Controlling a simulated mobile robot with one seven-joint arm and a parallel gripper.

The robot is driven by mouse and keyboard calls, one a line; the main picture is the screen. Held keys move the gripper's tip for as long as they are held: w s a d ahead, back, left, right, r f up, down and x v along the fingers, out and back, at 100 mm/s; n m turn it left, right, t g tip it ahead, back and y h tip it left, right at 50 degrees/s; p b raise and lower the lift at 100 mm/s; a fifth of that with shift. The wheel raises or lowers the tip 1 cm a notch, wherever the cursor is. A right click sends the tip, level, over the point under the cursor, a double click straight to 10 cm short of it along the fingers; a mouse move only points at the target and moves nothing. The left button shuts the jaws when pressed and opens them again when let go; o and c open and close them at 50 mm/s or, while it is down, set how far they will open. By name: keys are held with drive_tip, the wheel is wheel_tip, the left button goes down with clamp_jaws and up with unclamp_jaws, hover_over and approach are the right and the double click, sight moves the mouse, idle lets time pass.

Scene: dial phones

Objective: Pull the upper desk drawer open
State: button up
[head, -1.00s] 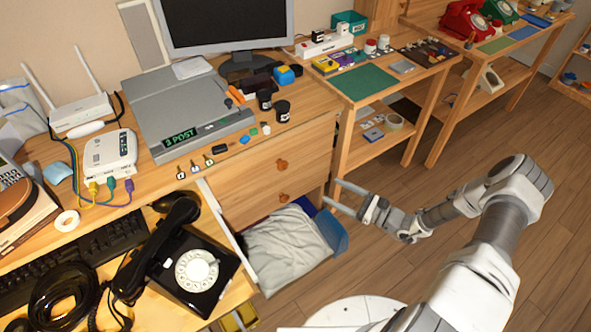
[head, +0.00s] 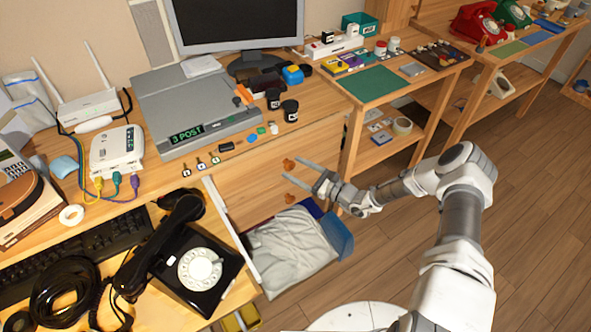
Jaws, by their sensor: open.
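The upper desk drawer (head: 250,172) is a plain wooden front under the desktop's right part, and it looks shut. Its round orange-brown knob (head: 289,164) shows near the upper fingertip. A second, similar knob (head: 290,198) sits lower, just below the lower finger. My gripper (head: 293,169) is open and empty, its two long grey fingers pointing left at the drawer fronts. The fingertips are close to the upper knob. I cannot tell whether they touch it or how much depth lies between.
A black dial phone (head: 195,262) stands at the front left. A side table (head: 378,88) stands right of the desk. The wooden floor at right is clear.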

drive_tip(key=shift+w+a, duration=0.15)
drive_tip(key=shift+a, duration=0.1)
clamp_jaws()
idle(1.4)
